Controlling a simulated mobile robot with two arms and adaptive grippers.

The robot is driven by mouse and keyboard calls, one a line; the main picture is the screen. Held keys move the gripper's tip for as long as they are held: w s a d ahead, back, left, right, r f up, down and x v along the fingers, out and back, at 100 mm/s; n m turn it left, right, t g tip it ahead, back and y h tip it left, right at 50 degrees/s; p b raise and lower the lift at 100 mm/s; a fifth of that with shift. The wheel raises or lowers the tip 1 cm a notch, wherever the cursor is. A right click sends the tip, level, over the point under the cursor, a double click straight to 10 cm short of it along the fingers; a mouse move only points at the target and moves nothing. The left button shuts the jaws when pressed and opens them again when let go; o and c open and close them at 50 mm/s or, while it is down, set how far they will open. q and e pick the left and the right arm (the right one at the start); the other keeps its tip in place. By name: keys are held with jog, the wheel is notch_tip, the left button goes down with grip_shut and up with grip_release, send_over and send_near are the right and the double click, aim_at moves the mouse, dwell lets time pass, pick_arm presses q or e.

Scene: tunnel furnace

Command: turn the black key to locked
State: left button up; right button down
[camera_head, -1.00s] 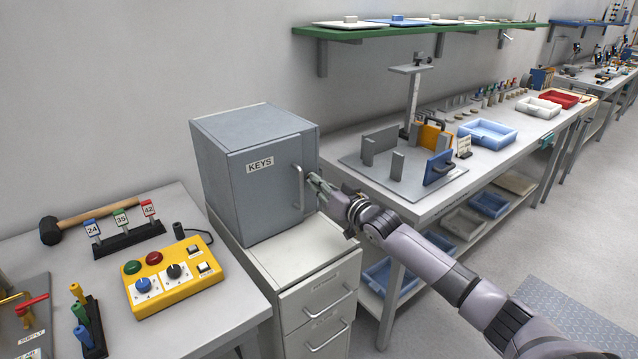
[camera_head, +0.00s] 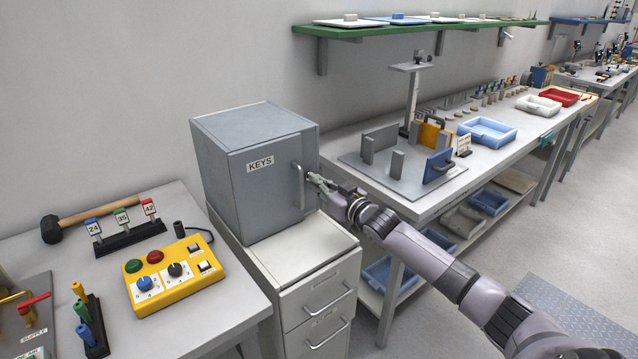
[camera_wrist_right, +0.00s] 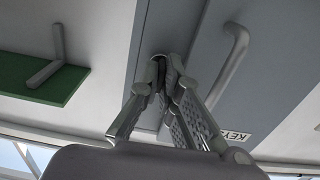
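The grey KEYS cabinet (camera_head: 240,185) stands on a light drawer unit, its door closed. My right gripper (camera_head: 312,178) is at the right edge of the door, just right of the door handle (camera_head: 299,185). A small dark bit at its fingertips looks like the black key (camera_head: 307,172); the fingers mostly hide it, so its turn position cannot be read. In the right wrist view the fingertips (camera_wrist_right: 163,66) are drawn together at the door's edge strip, closed around something small. My left gripper is not in view.
The drawer unit (camera_head: 318,277) is below my right gripper. A workbench (camera_head: 440,205) with a fixture plate and trays is at the right. A yellow control box (camera_head: 185,292) sits on the left table. A green shelf (camera_head: 420,27) hangs above.

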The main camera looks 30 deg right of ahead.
jog(key=c, duration=1.8)
grip_release()
jog(key=s+d, duration=0.1)
jog(key=s, duration=1.1)
